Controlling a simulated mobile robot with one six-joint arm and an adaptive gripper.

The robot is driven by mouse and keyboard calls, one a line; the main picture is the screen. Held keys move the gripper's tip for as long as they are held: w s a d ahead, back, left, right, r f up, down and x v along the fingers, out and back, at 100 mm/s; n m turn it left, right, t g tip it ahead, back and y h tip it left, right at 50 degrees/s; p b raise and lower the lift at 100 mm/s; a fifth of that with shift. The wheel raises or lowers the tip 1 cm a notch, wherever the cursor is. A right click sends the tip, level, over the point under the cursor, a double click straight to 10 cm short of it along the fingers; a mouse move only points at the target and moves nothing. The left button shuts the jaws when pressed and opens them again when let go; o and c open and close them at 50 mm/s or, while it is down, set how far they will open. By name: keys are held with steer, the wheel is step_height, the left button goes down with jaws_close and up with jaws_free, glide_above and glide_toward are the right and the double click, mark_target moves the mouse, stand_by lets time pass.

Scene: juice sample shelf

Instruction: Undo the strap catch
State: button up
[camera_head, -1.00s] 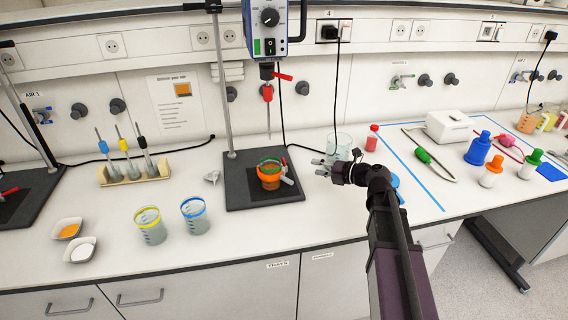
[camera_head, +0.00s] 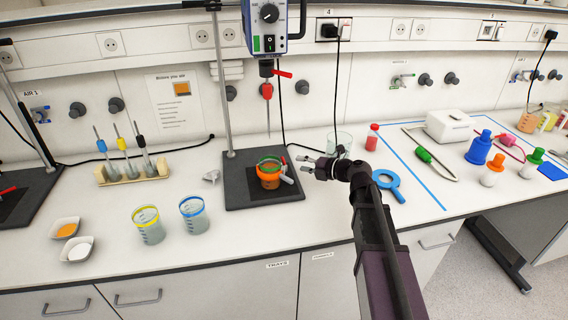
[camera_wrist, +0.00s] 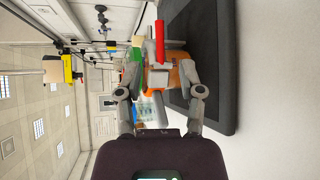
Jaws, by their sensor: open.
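The orange beaker (camera_head: 268,182) with a green band round its top stands on the dark stand base in the head view. A pale grey catch block (camera_head: 287,180) sticks out from its right side, with a small red lever (camera_head: 284,161) above it. In the wrist view the grey catch block (camera_wrist: 159,77) and red lever (camera_wrist: 160,42) are ahead, with the orange beaker (camera_wrist: 183,76) behind. My gripper (camera_head: 304,164) is open and empty, just right of the catch, its fingers apart on either side of it in the wrist view. I cannot tell whether they touch it.
The black stand base (camera_head: 235,180) carries an upright rod and an overhead mixer (camera_head: 268,30). A clear beaker (camera_head: 342,142) stands behind my gripper. Two banded beakers (camera_head: 148,226) are to the left. A blue magnifier (camera_head: 388,183) lies to the right.

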mark_target(283, 159)
steer(key=b+x, duration=0.1)
steer(key=x, duration=0.7)
steer(key=shift+a+b, duration=0.15)
steer(key=shift+b, duration=0.2)
jaws_close()
